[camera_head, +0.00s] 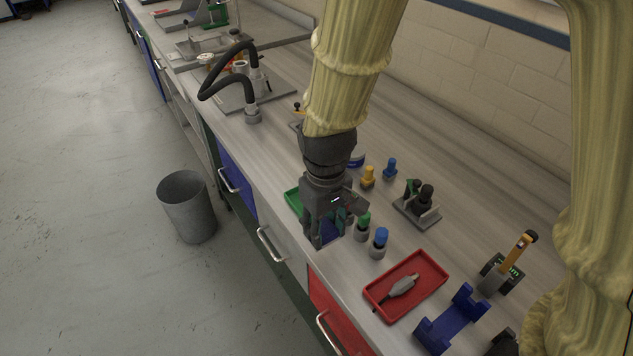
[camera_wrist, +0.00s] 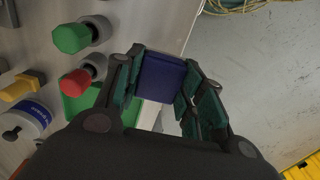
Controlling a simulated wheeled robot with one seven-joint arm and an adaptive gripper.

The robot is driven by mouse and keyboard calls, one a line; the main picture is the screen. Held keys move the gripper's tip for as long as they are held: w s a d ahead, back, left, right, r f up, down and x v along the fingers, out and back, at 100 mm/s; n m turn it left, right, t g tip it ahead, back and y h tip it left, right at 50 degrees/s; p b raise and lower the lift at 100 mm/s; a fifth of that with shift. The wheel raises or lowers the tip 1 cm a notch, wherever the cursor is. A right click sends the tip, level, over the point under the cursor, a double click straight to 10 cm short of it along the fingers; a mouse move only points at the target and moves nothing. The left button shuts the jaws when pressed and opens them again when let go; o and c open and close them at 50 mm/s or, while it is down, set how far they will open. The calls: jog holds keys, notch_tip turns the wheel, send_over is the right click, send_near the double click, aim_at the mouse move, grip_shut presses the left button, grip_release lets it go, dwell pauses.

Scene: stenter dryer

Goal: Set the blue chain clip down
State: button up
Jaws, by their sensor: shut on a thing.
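The blue chain clip (camera_wrist: 161,78) is a dark blue block between the two green-padded fingers of my gripper (camera_wrist: 160,92) in the wrist view. The fingers are shut on it from both sides. In the head view my gripper (camera_head: 327,235) points down over the front edge of the bench, and a bit of the blue clip (camera_head: 327,229) shows between the fingers, the rest hidden by them. I cannot tell how high the clip is above the bench top. A green tray (camera_head: 293,200) lies partly hidden behind my gripper; it also shows in the wrist view (camera_wrist: 77,106).
A green-capped piece (camera_head: 363,224) and a blue-capped piece (camera_head: 379,241) stand close right of my gripper. A red tray (camera_head: 433,268) holds a grey tool. A blue cradle (camera_head: 452,318) stands nearer. A grey bin (camera_head: 187,207) is on the floor.

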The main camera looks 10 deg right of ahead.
jog(key=w+p, duration=0.1)
jog(key=w, duration=0.4)
jog(key=w+d+f+p, duration=0.1)
jog(key=w, duration=0.4)
jog(key=w+d+p, duration=0.1)
jog(key=w, duration=0.4)
jog(key=shift+w+d+f, duration=0.1)
jog(key=shift+d+f, duration=0.05)
jog(key=shift+d, duration=0.1)
jog(key=shift+f+p, duration=0.75)
jog(key=shift+f, duration=1)
jog(key=shift+f, duration=0.1)
jog(key=o, duration=0.7)
jog(key=shift+f, duration=0.1)
jog(key=o, duration=0.5)
jog(key=shift+c, duration=0.2)
notch_tip(320, 180, up, 12)
jog(key=b, duration=0.2)
jog(key=shift+r+b, duration=0.2)
jog(key=shift+b, duration=0.1)
